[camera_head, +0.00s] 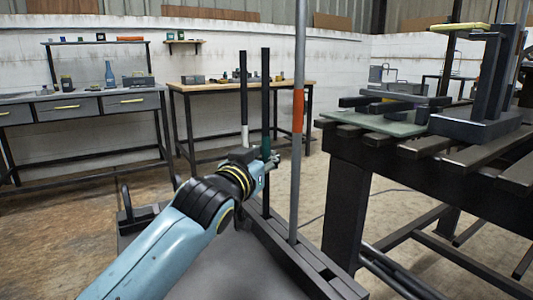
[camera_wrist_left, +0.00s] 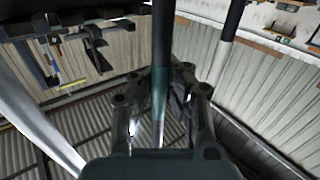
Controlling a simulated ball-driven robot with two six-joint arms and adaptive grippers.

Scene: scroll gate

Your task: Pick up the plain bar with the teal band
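The plain bar with the teal band (camera_head: 265,92) stands upright, dark above and below the band, in a long dark rack (camera_head: 318,268) on the floor. My left gripper (camera_head: 268,160) is at the bar's band, which it partly hides. In the left wrist view the bar (camera_wrist_left: 161,40) runs between the fingers of my left gripper (camera_wrist_left: 161,75), which close in on it from both sides at the teal band. The bar's lower end appears to be at the rack. My right gripper is in neither view.
A dark bar with a white band (camera_head: 244,100) stands just left of it, and a grey bar with an orange band (camera_head: 298,110) to the right. A slatted dark table (camera_head: 345,190) stands close on the right. Workbenches (camera_head: 85,108) line the back wall.

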